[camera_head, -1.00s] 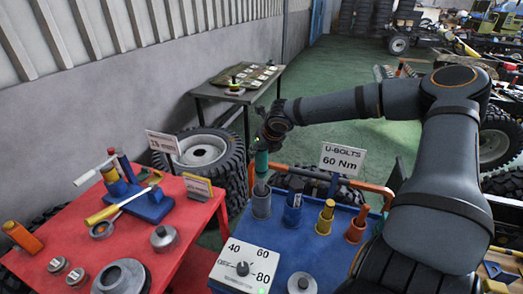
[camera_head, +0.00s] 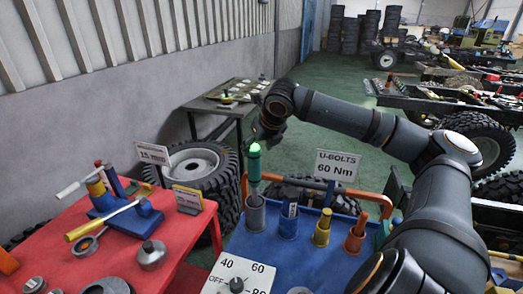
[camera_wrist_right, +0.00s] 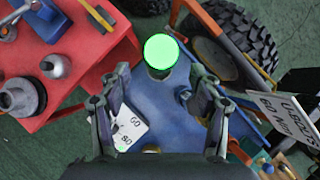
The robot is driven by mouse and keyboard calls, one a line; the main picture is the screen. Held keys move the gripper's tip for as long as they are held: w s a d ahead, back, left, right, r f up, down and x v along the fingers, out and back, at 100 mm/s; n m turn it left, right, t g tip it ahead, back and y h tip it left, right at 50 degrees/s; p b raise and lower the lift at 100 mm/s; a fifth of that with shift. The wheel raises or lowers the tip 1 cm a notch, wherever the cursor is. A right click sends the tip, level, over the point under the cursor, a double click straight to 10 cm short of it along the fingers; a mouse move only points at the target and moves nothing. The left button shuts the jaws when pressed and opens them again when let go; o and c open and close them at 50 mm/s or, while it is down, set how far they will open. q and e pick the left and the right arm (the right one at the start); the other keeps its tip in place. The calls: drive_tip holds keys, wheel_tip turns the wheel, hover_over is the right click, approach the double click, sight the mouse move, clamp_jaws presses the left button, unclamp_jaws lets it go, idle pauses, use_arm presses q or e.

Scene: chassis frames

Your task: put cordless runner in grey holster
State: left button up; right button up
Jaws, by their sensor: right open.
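The cordless runner (camera_head: 254,163) has a bright green body and stands upright with its lower end in the grey holster (camera_head: 256,215) at the left of the blue bench. In the right wrist view its round green end (camera_wrist_right: 164,51) faces the camera, with part of the grey holster (camera_wrist_right: 158,74) below it. My right gripper (camera_head: 268,133) is just above and slightly right of the runner in the head view. Its two fingers (camera_wrist_right: 158,88) are spread apart with nothing between them in the wrist view. My left gripper is not in view.
Blue (camera_head: 289,222), yellow (camera_head: 322,228) and orange (camera_head: 355,235) holsters stand right of the grey one. An orange rail (camera_head: 373,196) and the U-BOLTS sign (camera_head: 337,164) are behind. A red table (camera_head: 190,235) with tools is at the left.

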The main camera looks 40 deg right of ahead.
drive_tip(key=v, duration=0.3)
drive_tip(key=shift+a+r, duration=0.1)
drive_tip(key=shift+a, duration=0.1)
drive_tip(key=shift+s+r, duration=0.15)
drive_tip(key=shift+s, duration=0.05)
